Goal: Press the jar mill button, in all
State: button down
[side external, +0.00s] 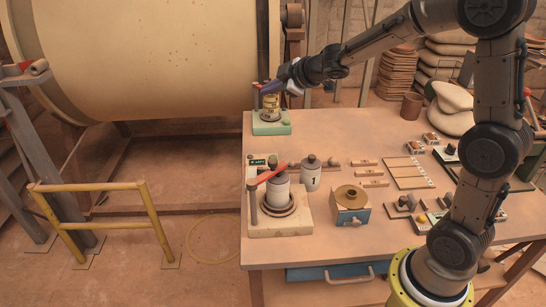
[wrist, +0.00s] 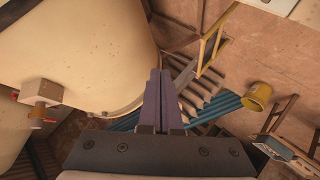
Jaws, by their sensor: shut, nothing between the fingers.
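My gripper (side external: 262,90) is at the far left end of the table, its purple-grey fingers level with the top of a yellow canister. The canister stands on a pale green base unit (side external: 271,128). In the wrist view the two fingers (wrist: 160,75) are together with nothing between them. A cream base (side external: 282,228) nearer the front carries a pale jar (side external: 279,192) under a red lever (side external: 270,174). A small unit with a green display (side external: 259,161) is behind it. I cannot tell for certain which unit is the jar mill, and its button is not clearly visible.
A lidded jar (side external: 310,175), a blue box with a brass top (side external: 349,207) and several wooden bars (side external: 371,172) are on the table (side external: 330,250). A huge drum (side external: 150,60) is behind; the wrist view shows a yellow bucket (wrist: 257,96) and yellow railing (wrist: 213,45).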

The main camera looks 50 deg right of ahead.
jog(key=w+d+f+g, duration=0.1)
jog(key=d+f, duration=0.1)
jog(key=f, duration=0.4)
jog(key=d+f+g, duration=0.1)
jog(key=d+f, duration=0.2)
jog(key=f, duration=0.4)
jog(key=shift+w, duration=0.35)
jog(key=shift+f, duration=0.1)
jog(key=shift+f, duration=4.4)
jog(key=shift+f, duration=0.1)
jog(key=shift+f, duration=0.3)
